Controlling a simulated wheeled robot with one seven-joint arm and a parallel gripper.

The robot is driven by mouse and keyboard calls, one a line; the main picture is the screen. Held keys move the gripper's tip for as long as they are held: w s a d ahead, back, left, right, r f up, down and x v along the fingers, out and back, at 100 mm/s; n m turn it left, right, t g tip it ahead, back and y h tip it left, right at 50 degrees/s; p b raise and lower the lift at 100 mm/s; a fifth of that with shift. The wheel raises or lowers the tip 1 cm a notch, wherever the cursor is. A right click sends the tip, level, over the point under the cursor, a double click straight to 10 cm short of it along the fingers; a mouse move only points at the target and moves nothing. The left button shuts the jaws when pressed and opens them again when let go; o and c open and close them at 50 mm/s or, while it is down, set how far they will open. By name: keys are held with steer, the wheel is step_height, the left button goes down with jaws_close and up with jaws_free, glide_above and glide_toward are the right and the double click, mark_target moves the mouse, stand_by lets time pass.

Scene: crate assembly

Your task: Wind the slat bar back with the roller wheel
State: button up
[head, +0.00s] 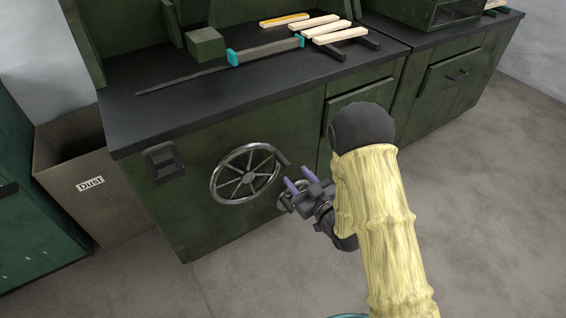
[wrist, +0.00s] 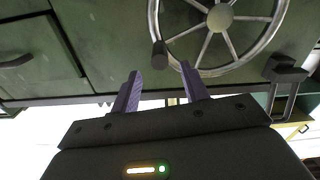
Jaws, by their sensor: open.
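A large spoked metal wheel (head: 216,186) is mounted on the green cabinet front. Its dark crank knob (head: 282,159) sticks out at the upper right of the rim. In the wrist view the wheel (wrist: 218,17) is at the top and the knob (wrist: 159,55) is at its lower left. My gripper (head: 298,179) is open and empty, apart from the knob. In the wrist view the knob lies just beyond the gap between the fingertips (wrist: 160,71). A dark bar with teal ends (head: 266,51), apparently the slat bar, lies on the bench top beside the slats.
Several pale wooden slats (head: 313,27) and a green block (head: 206,44) are on the black bench top (head: 150,112). A square cabinet handle (head: 160,161) and a dust bin (head: 112,202) are left. The floor in front is clear.

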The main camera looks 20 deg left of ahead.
mark_target(283, 161)
steer(key=b+x, duration=0.1)
steer(key=x, duration=0.7)
steer(key=shift+w+a+b, duration=0.15)
steer(key=shift+w+b, duration=0.05)
steer(key=shift+b, duration=0.2)
jaws_close()
